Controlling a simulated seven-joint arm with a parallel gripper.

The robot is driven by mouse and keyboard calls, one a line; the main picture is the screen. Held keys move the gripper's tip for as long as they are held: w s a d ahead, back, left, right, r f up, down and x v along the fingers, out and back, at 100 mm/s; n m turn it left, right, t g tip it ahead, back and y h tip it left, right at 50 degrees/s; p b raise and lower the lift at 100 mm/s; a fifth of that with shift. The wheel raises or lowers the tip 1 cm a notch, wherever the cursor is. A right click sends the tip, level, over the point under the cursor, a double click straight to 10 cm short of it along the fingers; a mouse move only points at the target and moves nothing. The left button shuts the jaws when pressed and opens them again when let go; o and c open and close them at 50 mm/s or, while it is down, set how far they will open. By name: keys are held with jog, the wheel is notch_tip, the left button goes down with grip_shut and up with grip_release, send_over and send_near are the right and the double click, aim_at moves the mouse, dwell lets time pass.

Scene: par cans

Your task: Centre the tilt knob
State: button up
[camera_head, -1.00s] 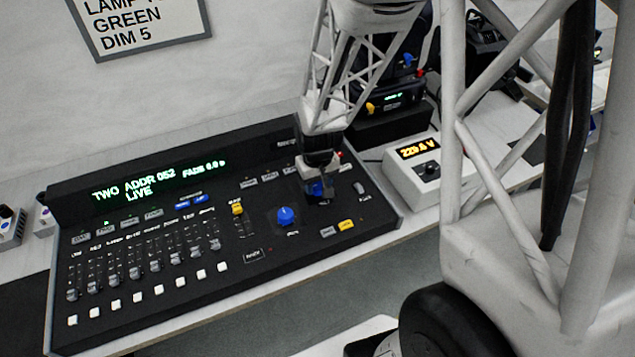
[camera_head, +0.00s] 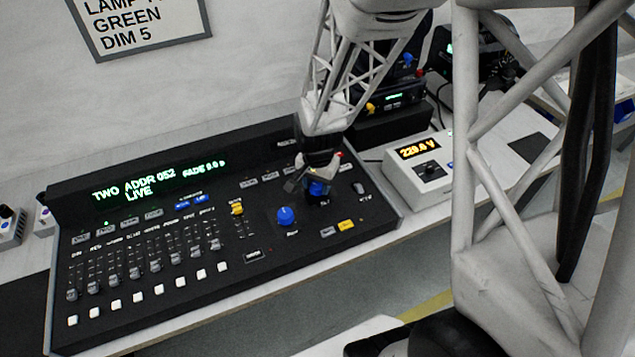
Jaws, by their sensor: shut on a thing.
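The black lighting desk (camera_head: 290,253) lies on the bench with its lit green display. Two blue knobs sit on its right half. The left blue knob (camera_head: 286,215) stands clear, with nothing touching it. The right blue knob (camera_head: 318,188), which I take to be the tilt knob, is partly hidden behind my gripper (camera_head: 317,184). My gripper points down over this knob and is shut on it. The knob's pointer mark is too small and covered to read.
Several faders (camera_head: 145,275) and white buttons fill the desk's left half. A yellow button (camera_head: 346,225) sits below the gripper. A white meter box (camera_head: 422,163) with an amber readout stands to the right. A framed sign (camera_head: 137,25) hangs on the wall.

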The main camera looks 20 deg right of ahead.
aim_at(318, 185)
jog(key=m, duration=0.3)
jog(key=shift+m, duration=0.4)
jog(key=m, duration=0.4)
dwell(0.3)
jog(key=o, duration=0.9)
jog(key=shift+r, duration=3.95)
